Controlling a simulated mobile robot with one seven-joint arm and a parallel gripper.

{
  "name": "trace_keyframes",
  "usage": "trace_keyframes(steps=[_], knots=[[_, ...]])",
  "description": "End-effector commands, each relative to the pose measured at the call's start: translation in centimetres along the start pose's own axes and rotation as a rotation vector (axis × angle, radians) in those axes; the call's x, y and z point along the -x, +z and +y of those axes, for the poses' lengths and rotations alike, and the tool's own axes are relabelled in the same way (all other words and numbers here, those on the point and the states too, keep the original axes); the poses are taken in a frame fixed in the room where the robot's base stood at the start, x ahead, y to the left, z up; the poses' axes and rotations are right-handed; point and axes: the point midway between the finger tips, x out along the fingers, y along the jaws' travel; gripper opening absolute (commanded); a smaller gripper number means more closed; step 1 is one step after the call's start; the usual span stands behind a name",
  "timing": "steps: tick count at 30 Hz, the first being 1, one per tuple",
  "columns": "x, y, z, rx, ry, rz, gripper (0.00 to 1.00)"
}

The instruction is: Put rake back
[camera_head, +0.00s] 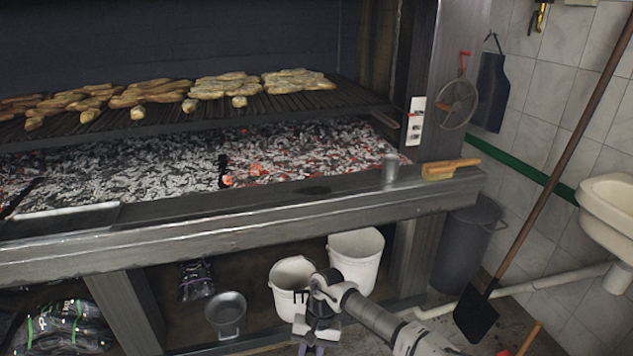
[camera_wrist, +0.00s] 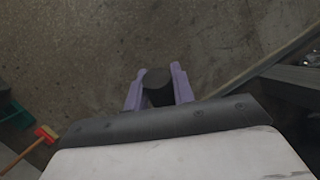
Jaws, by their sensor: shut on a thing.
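My gripper (camera_head: 312,348) is low in front of the grill, at the bottom edge of the head view. In the wrist view, the purple fingers of my gripper (camera_wrist: 157,88) are shut on a dark, round-ended piece, which I take to be the rake's handle (camera_wrist: 157,80). The rest of the rake is hidden there, and I cannot make out its head in either view.
White buckets (camera_head: 357,250) stand below. A long-handled shovel (camera_head: 477,312) leans at the right, near a sink (camera_head: 608,205). A red-headed broom (camera_wrist: 46,133) lies left in the wrist view.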

Motion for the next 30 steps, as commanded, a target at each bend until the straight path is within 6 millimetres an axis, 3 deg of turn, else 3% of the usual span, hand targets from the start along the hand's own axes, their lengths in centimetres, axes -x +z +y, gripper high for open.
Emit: trace_keyframes(steps=[3, 8, 18, 30], knots=[[-1.7, -0.5, 1.6, 0.007, 0.001, 0.000, 0.00], [-4.0, -1.0, 2.5, 0.012, 0.002, -0.004, 0.00], [-11.8, -1.8, 4.1, 0.013, 0.003, -0.003, 0.00], [-12.5, -1.9, 4.3, 0.017, 0.009, 0.001, 0.00]])
